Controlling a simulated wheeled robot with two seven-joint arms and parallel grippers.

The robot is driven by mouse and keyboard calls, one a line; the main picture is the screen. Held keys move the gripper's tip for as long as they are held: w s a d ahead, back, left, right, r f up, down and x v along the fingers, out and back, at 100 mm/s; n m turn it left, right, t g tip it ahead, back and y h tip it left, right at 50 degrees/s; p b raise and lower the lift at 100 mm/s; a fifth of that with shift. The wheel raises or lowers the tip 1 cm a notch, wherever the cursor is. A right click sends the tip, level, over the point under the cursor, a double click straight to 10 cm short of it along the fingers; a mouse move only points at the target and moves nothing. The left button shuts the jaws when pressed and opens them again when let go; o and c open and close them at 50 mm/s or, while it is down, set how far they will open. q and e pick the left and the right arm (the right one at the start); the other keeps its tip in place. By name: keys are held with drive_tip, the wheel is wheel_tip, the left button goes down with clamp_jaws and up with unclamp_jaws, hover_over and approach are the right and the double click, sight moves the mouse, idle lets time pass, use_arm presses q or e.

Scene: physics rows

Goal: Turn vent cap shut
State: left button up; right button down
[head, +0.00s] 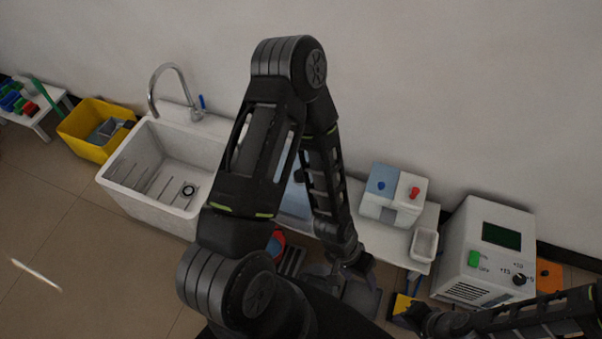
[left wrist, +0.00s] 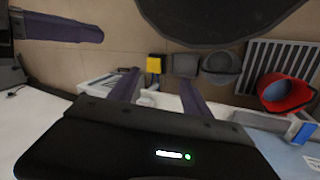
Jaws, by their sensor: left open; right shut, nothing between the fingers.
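I cannot tell for certain which thing is the vent cap. A grey rounded piece (left wrist: 220,66) shows in the left wrist view, beside a grey slatted grille (left wrist: 262,62) and a red round piece (left wrist: 287,92). My left gripper (head: 347,270) hangs near the front of the low white bench in the head view, partly lost against dark parts. In the left wrist view its two fingers (left wrist: 158,82) are apart with nothing held between them. My right gripper (head: 402,318) is low at the right, beside a yellow block (head: 404,304); it is shut and empty.
The white bench (head: 429,213) carries a box with blue and red knobs (head: 396,190) and a small white tray (head: 424,243). A white device (head: 482,238) with a screen and dial stands right. A sink (head: 150,190) and yellow bin (head: 84,125) are left. My left arm hides the middle.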

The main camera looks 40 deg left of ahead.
use_arm(q)
drive_tip(key=shift+o, duration=0.2)
drive_tip(key=w+a+f+m+b, duration=0.2)
drive_tip(key=w+f+b, duration=0.2)
drive_tip(key=w, duration=0.3)
drive_tip(key=shift+w+a, duration=0.2)
drive_tip(key=shift+w, duration=0.1)
wheel_tip(320, 180, up, 3)
drive_tip(key=m+y+b, duration=0.5)
drive_tip(key=m+b, duration=0.3)
drive_tip(key=b, duration=0.7)
hover_over(300, 171)
drive_tip(key=shift+s+f+g, duration=0.1)
drive_tip(key=shift+f+g, duration=0.05)
drive_tip(key=shift+g, duration=0.25)
wheel_tip(300, 171, down, 8)
drive_tip(key=shift+r+b, duration=0.15)
drive_tip(key=shift+b, duration=0.6)
